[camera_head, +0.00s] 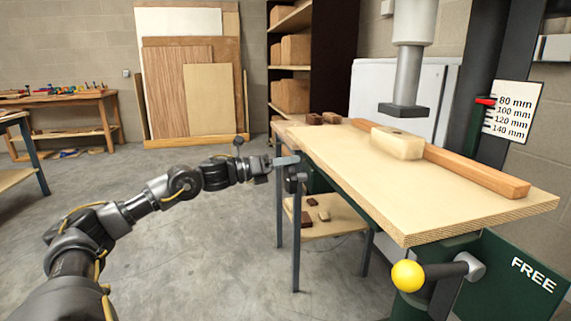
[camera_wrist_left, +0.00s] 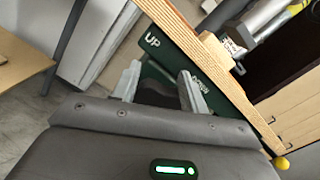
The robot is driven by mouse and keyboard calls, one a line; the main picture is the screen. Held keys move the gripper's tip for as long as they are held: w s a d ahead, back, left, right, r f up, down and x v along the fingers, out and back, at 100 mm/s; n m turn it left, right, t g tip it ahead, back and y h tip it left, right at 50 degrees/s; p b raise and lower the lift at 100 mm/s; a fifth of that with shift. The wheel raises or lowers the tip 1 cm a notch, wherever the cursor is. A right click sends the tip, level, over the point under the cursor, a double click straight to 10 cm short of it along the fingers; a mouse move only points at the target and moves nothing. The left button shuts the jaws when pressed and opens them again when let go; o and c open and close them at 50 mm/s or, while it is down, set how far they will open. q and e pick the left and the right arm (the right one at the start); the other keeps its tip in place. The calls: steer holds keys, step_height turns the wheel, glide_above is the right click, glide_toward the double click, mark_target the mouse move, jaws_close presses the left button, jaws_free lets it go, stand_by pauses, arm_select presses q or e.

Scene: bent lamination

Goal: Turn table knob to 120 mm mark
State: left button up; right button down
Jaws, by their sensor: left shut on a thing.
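My left gripper (camera_head: 289,168) is at the left edge of the wooden table (camera_head: 480,218), just below its top. In the left wrist view its two grey fingers (camera_wrist_left: 160,80) are on either side of a dark knob (camera_wrist_left: 158,94), shut on it. My right gripper is not in view.
A pale block (camera_head: 397,143) and a long wooden bar (camera_head: 480,172) lie on the table under a press head (camera_head: 404,110). A yellow-ball lever (camera_head: 408,276) stands at the front by a green FREE panel (camera_head: 520,285).

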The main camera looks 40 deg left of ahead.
arm_select(q)
steer(key=o, duration=1.4)
steer(key=shift+g+h, duration=0.4)
steer(key=shift+g, duration=0.2)
steer(key=d+f, duration=0.1)
steer(key=s+d+f, duration=0.1)
steer(key=f, duration=0.1)
steer(key=shift+d+f, duration=0.2)
steer(key=shift+f, duration=0.1)
steer(key=shift+c, duration=0.2)
steer(key=o, duration=0.3)
steer(key=shift+w+d+r, duration=0.1)
steer(key=shift+w+r, duration=0.15)
steer(key=shift+s+a+r, duration=0.15)
steer(key=shift+a, duration=0.2)
steer(key=shift+s+a, duration=0.3)
steer(key=shift+s, duration=0.05)
steer(key=b+v, duration=0.3)
steer(key=v, duration=0.1)
steer(key=shift+s, duration=0.35)
glide_toward(286, 176)
steer(key=shift+d+r, duration=0.15)
steer(key=shift+d, duration=0.15)
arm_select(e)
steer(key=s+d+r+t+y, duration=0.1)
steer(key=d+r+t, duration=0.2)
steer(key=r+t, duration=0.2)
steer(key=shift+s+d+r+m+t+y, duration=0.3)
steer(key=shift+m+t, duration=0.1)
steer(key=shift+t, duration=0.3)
